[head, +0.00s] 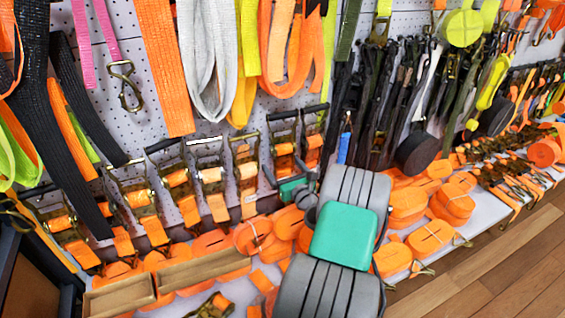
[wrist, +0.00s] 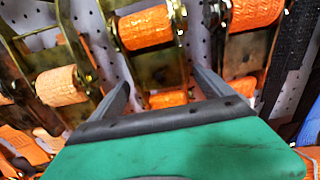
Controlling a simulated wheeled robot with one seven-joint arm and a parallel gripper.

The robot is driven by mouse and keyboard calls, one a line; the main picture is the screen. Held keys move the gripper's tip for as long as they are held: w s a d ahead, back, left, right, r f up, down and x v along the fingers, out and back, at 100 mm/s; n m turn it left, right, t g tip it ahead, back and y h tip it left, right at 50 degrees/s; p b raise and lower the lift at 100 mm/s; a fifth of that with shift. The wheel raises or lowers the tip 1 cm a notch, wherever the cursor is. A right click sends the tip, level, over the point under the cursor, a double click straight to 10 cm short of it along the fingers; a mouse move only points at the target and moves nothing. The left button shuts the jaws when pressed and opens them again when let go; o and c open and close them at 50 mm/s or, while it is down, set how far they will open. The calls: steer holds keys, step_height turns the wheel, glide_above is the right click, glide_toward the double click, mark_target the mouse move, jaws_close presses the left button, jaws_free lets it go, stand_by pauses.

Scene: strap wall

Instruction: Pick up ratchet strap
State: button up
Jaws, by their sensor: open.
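Several ratchet straps with metal frames and orange webbing hang in a row on the wall; one ratchet strap (head: 284,149) hangs just above my gripper (head: 290,188) in the head view. In the wrist view my gripper (wrist: 160,80) is open, its two dark fingers apart. A ratchet strap (wrist: 147,27) with a roll of orange webbing is straight ahead, and its lower orange end (wrist: 168,98) shows between the fingers. Another ratchet (wrist: 252,15) is at the right and one (wrist: 62,85) at the left. Contact with the fingers cannot be told.
A perforated white wall panel (head: 140,105) backs the straps. Orange coiled straps (head: 452,200) and cardboard trays (head: 120,297) fill the shelf below. Dark straps (head: 372,100) hang to the right. Open wooden floor (head: 490,265) lies at the lower right.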

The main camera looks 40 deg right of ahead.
jaws_close()
steer(key=shift+r, duration=0.15)
stand_by(0.9)
